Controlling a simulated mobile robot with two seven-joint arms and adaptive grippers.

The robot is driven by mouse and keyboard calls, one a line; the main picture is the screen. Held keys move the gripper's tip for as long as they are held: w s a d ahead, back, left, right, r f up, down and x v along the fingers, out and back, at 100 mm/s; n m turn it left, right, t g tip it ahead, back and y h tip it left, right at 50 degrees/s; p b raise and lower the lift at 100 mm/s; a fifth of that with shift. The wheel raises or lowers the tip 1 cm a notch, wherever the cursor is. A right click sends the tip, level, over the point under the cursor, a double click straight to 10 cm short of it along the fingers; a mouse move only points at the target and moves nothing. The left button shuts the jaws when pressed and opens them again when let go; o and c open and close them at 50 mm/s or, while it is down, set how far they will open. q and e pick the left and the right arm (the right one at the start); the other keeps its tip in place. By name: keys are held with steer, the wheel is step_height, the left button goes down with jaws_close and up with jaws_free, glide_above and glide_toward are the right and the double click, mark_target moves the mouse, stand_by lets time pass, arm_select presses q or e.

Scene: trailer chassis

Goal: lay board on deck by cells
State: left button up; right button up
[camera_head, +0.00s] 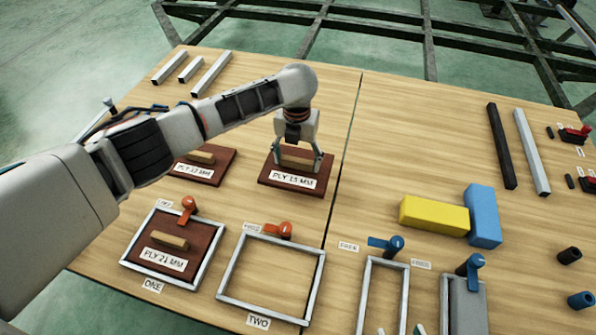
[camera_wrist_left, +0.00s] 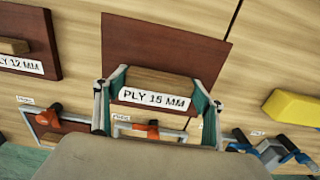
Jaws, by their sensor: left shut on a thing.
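My left gripper (camera_head: 300,163) is shut on the wooden grip block (camera_wrist_left: 160,84) of the dark brown PLY 15 MM board (camera_head: 318,186). The board, also in the wrist view (camera_wrist_left: 155,45), is at the middle of the table; I cannot tell whether it touches the top. The PLY 12 MM board (camera_head: 222,168) lies to its left. Frame cell ONE (camera_head: 207,262) holds the PLY 21 MM board (camera_head: 197,242). Frame cell TWO (camera_head: 222,275) is empty, with an orange clamp (camera_head: 284,230) at its top. Small tips of my right gripper (camera_head: 400,330) show apart at the bottom edge.
A yellow block (camera_head: 434,215) and a blue block (camera_head: 483,214) lie on the right half. Two narrower frames with blue clamps (camera_head: 393,243) stand at the front right. Metal bars (camera_head: 211,75) lie at the back left. The dark trailer chassis (camera_head: 390,40) is behind the table.

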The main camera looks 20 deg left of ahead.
mark_target(297, 171)
arm_select(q)
step_height(297, 171, down, 6)
steer(key=shift+s+r+b, duration=0.1)
steer(key=shift+b, duration=0.85)
steer(key=shift+c, duration=0.5)
steer(key=shift+r, duration=0.3)
steer(key=shift+c, duration=0.2)
steer(key=shift+f, duration=0.25)
steer(key=o, duration=1.6)
steer(key=shift+c, duration=0.2)
arm_select(e)
steer(key=shift+s+a+f+m, duration=0.1)
steer(key=shift+s+a+m, duration=0.05)
steer(key=shift+a+m, duration=0.35)
steer(key=shift+s+a+f+m, duration=0.15)
steer(key=shift+a+m, duration=0.15)
steer(key=shift+a, duration=0.3)
